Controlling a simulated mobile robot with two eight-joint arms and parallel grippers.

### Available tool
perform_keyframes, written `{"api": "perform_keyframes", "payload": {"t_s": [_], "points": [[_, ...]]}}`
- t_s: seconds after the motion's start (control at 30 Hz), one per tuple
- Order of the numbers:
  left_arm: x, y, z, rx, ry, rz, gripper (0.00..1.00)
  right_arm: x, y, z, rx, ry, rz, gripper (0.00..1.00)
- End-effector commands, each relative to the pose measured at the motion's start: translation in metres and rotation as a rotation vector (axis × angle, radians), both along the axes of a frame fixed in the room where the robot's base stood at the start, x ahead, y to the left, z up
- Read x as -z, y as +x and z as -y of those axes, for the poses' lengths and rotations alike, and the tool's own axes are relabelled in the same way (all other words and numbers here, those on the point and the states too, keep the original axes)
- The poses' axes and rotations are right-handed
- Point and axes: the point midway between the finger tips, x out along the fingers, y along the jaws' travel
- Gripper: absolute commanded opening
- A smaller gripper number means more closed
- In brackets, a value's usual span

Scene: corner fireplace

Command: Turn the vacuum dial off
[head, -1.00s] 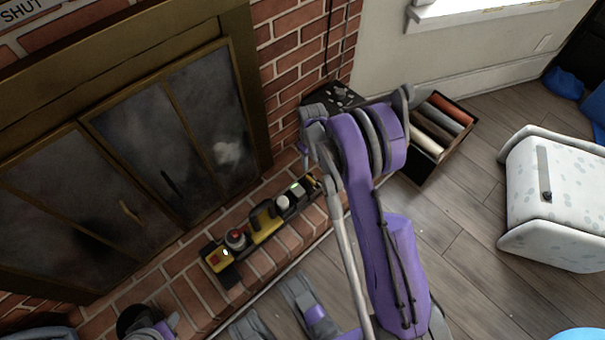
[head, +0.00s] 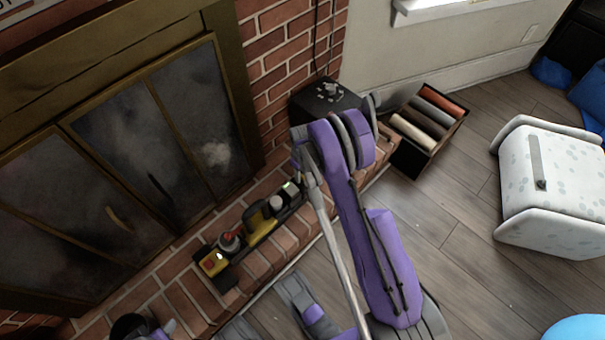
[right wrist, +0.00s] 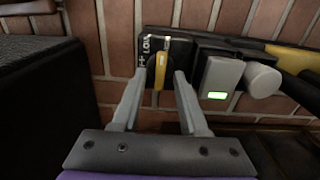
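A long black and yellow vacuum unit (head: 262,222) lies along the brick hearth. In the right wrist view, its end carries a dial with a yellow knob (right wrist: 160,70) on a black plate marked LOW. The knob stands roughly upright. My right gripper (right wrist: 160,76) is open. Its two fingertips stand on either side of the knob, with a gap on both sides; contact cannot be made out. In the head view, my purple right arm hides the dial and most of this gripper.
A grey box with a green light (right wrist: 220,80) and a pale cylinder (right wrist: 262,80) sit right of the dial. A black box (head: 325,98) stands at the brick wall. A crate of rolls (head: 405,160) and a white spotted stool (head: 550,185) stand on the floor.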

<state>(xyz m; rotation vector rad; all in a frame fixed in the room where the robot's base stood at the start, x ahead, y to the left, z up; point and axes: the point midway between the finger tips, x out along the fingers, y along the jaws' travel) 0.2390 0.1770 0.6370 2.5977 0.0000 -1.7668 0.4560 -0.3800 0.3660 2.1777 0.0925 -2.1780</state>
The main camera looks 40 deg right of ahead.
Motion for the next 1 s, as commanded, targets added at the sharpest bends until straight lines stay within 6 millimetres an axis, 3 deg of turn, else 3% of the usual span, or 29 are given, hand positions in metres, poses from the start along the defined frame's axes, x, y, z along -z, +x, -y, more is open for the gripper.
{"api": "perform_keyframes", "payload": {"t_s": [0.03,0.2,0.23,0.67,1.0], "points": [[0.0,0.0,0.0,0.0,0.0,0.0,0.45,-0.0001,0.0,0.0,0.0,0.0,0.0,0.32],[0.0,0.0,0.0,0.0,0.0,0.0,0.45,-0.0002,0.0,0.0001,0.0,0.0,0.0,0.02],[0.0,0.0,0.0,0.0,0.0,0.0,0.45,-0.0002,0.0001,0.0001,0.0,0.0,0.0,0.0],[-0.0006,-0.0001,0.0,0.0,0.0,0.0,0.45,-0.0004,0.0001,0.0,-0.017,0.0,0.0,0.0],[-0.0057,-0.0012,0.0,0.0,0.0,-0.001,0.45,-0.0009,-0.0001,-0.001,-0.193,0.0,0.0,0.0]]}}
